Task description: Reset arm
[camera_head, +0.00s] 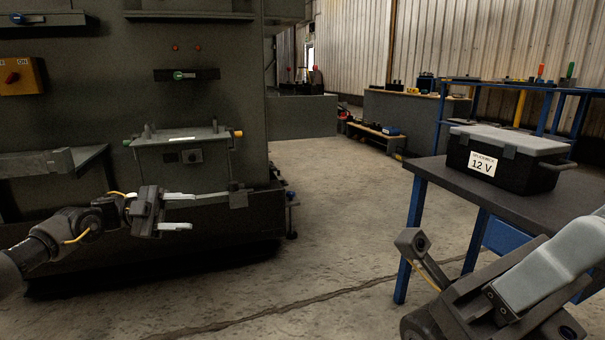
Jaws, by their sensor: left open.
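My left gripper (188,211) reaches in from the left and is open, with its two pale fingers pointing right and nothing between them. In the picture it sits just below a grey box-like unit (184,165) on the front of a large dark green machine (110,85). I cannot tell whether it touches the machine.
A black case (508,158) marked "12 V" stands on a dark-topped table (455,182) with blue legs at the right. Blue shelving (500,90) with tools stands behind it. Concrete floor (330,215) lies open between machine and table. An orange switch box (18,77) is on the machine.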

